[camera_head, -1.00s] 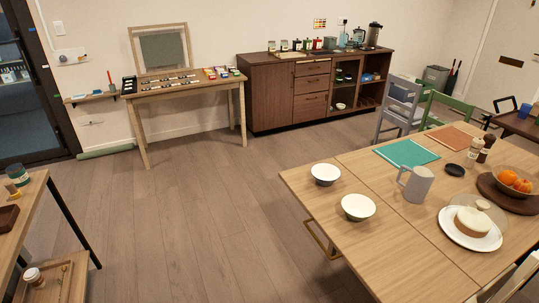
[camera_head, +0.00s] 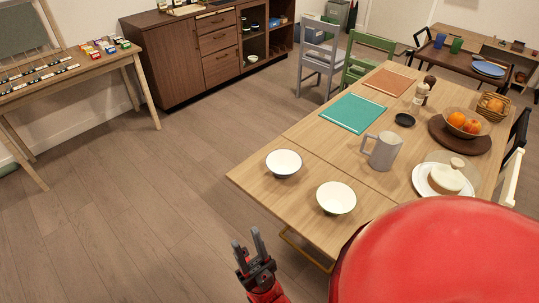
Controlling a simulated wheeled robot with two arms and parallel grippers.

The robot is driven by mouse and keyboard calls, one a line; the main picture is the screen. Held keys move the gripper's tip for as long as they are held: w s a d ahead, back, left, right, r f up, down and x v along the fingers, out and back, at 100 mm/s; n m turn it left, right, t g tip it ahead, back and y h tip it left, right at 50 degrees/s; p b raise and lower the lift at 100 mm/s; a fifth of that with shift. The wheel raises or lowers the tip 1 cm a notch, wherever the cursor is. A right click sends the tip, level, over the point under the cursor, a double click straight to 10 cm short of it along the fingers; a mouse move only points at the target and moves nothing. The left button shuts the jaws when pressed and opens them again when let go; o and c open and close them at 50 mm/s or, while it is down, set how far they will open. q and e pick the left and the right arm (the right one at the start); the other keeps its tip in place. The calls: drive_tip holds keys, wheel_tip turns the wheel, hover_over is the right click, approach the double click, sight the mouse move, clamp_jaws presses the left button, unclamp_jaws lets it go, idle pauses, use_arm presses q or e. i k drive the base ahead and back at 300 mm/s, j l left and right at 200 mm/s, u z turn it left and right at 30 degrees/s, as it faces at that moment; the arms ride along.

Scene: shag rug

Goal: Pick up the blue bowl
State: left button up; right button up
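Two small bowls stand on the near end of the wooden dining table (camera_head: 240,178).
A grey pitcher (camera_head: 383,151), a cake on a white plate (camera_head: 426,183) and a fruit bowl (camera_head: 466,123) stand farther right on the table. A large red part of my arm hides the table's lower right. The wooden floor (camera_head: 150,220) at left is clear.

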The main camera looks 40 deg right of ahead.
sight(284, 163)
drive_tip(key=i+j+z, duration=0.2)
drive_tip(key=i+z, duration=0.3)
drive_tip(key=i+j+z, duration=0.7)
drive_tip(key=z, duration=0.25)
drive_tip(key=j, duration=0.1)
